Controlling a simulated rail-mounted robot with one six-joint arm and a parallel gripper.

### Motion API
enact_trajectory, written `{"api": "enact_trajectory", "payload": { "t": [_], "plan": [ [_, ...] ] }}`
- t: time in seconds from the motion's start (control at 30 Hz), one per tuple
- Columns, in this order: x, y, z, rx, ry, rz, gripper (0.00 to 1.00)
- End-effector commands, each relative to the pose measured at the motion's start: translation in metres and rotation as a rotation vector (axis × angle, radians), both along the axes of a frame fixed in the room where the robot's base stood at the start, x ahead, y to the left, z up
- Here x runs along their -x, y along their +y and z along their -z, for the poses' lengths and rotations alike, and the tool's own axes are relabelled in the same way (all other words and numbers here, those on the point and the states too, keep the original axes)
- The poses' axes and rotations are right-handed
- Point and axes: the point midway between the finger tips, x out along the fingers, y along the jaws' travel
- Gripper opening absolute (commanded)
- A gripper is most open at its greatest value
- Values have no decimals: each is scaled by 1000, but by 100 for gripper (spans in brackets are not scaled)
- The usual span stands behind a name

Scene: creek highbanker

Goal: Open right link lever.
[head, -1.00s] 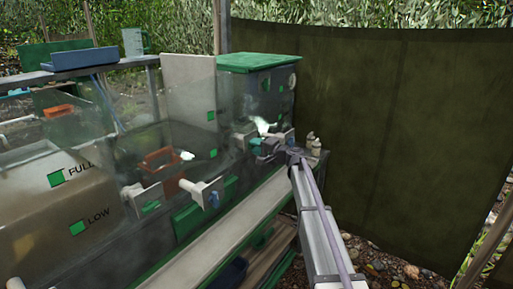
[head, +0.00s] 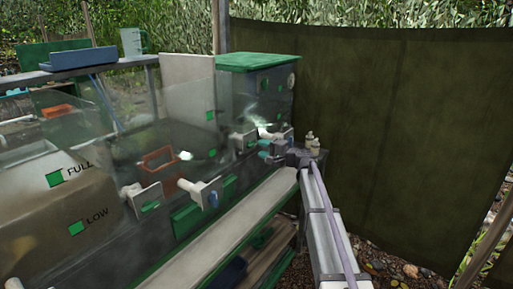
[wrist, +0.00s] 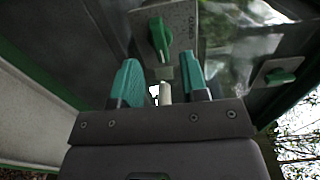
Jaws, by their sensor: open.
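My gripper (head: 276,152) is at the right end of the machine in the head view, low beside its front valves. In the wrist view my gripper (wrist: 160,85) has its two teal fingers apart. A green lever (wrist: 159,38) on a grey plate with partly readable lettering is just beyond the fingertips, roughly in line with the gap. A pale stub (wrist: 166,92) shows between the fingers; I cannot tell if anything touches it. A second green lever (wrist: 280,77) sits on another plate to the right. No label shows which one is the right link lever.
A pale trough (head: 215,247) runs below. A dark green screen (head: 380,130) closes the right side.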

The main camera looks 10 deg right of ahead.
Motion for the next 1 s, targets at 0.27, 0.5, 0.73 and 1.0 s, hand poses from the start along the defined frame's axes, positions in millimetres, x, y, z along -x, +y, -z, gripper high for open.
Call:
{"api": "enact_trajectory", "payload": {
  "t": [0.27,0.5,0.73,1.0],
  "plan": [
    [44,-42,0,0,0,1,40],
    [48,-48,0,0,0,-1,40],
    [59,-58,0,0,0,2,40],
    [109,-108,0,0,0,3,40]
  ]
}}
